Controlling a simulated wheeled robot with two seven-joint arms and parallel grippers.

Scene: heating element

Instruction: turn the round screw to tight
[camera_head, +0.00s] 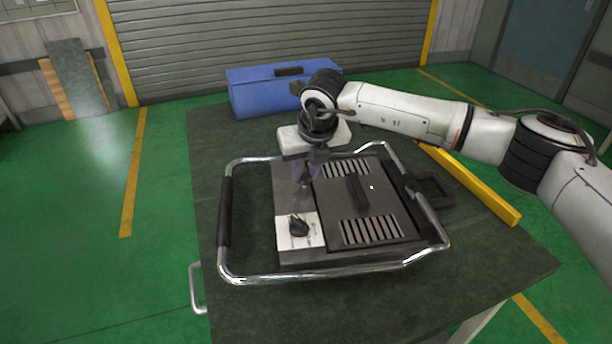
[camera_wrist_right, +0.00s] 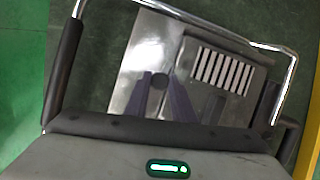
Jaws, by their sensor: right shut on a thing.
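The heating element (camera_head: 290,254) is a dark grey box with slotted vents and a chrome tube frame, lying on the table. The round screw (camera_wrist_right: 159,81) shows as a small dark disc on its metal panel in the right wrist view. My right gripper (camera_head: 304,182) points down at the panel's upper left part. Its two fingers (camera_wrist_right: 158,80) are closed on the sides of the round screw. The screw is largely hidden by the fingers in the head view. The screw's tightness cannot be told. My left gripper is not in view.
A black knob (camera_head: 298,227) sits on a white plate at the panel's front. A blue toolbox (camera_head: 262,88) stands at the table's back. A yellow bar (camera_head: 475,187) lies along the right side. The table's front (camera_head: 300,310) is clear.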

